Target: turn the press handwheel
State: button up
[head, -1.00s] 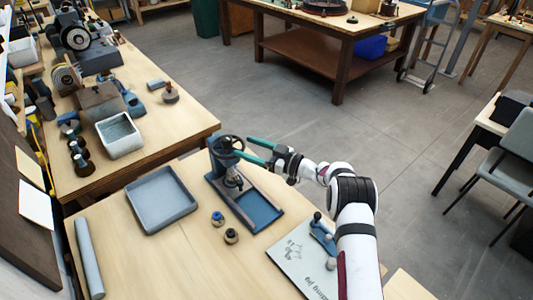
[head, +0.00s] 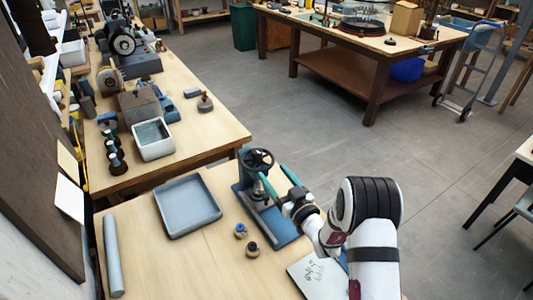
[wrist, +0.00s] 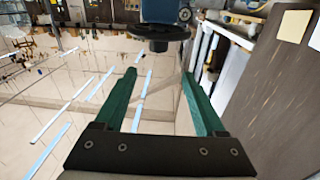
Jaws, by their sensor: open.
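The press (head: 246,174) stands upright on its blue base at the back edge of the near bench. Its dark handwheel (head: 259,159) is on top, and it also shows in the wrist view (wrist: 158,32) at the top middle, beyond the fingertips. My gripper (head: 274,171) is open, with its two green fingers apart and nothing between them. It is at the right of the press, its tips close to the handwheel and a little below it in the head view. In the wrist view my gripper (wrist: 159,74) shows a gap between its fingers and the wheel.
A blue-grey tray (head: 187,235) lies left of the press. Two small round parts, one blue-topped (head: 240,230) and one dark (head: 252,249), stand in front of it. A grey cylinder (head: 114,255) lies at the bench's left. A printed sheet (head: 312,276) lies beside my arm.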

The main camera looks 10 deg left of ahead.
aim_at(255, 149)
jog(key=shift+m+t+h, duration=0.3)
jog(key=shift+h, duration=0.4)
jog(key=x, duration=1.5)
jog(key=shift+s+a+f, duration=0.15)
jog(key=shift+s+f, duration=0.05)
jog(key=shift+f, duration=0.15)
grip_shut()
